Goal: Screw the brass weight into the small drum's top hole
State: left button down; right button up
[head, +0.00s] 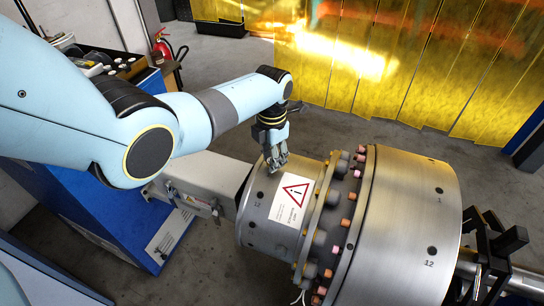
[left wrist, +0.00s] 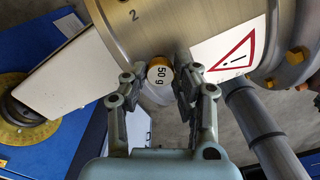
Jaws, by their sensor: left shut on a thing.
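The small drum (head: 258,212) is a grey metal cylinder with a white warning label (head: 292,200) and dark holes on its surface. My left gripper (head: 275,160) points down at its upper side. In the left wrist view, the left gripper (left wrist: 160,84) is shut on the brass weight (left wrist: 159,74), whose pale end face reads "50 g". The weight sits against or very near the drum wall (left wrist: 165,28), between the number 2 and the label. The hole under the weight is hidden, so I cannot tell how deep it sits. My right gripper is not in view.
The large drum (head: 410,215) joins the small one on the right, with a flange of copper-coloured bolts (head: 345,222) between them. A black bracket (head: 490,245) stands at the far right. A blue cabinet (head: 105,215) is at left. Yellow curtains (head: 400,65) hang behind.

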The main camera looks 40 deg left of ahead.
pick_arm(q)
jog(key=shift+n, duration=1.1)
jog(key=shift+f, duration=0.4)
jog(key=shift+m, duration=1.2)
jog(key=m, duration=0.5)
jog(key=shift+w, duration=0.1)
jog(key=m, duration=0.7)
jog(key=shift+m, duration=0.3)
jog(key=m, duration=0.3)
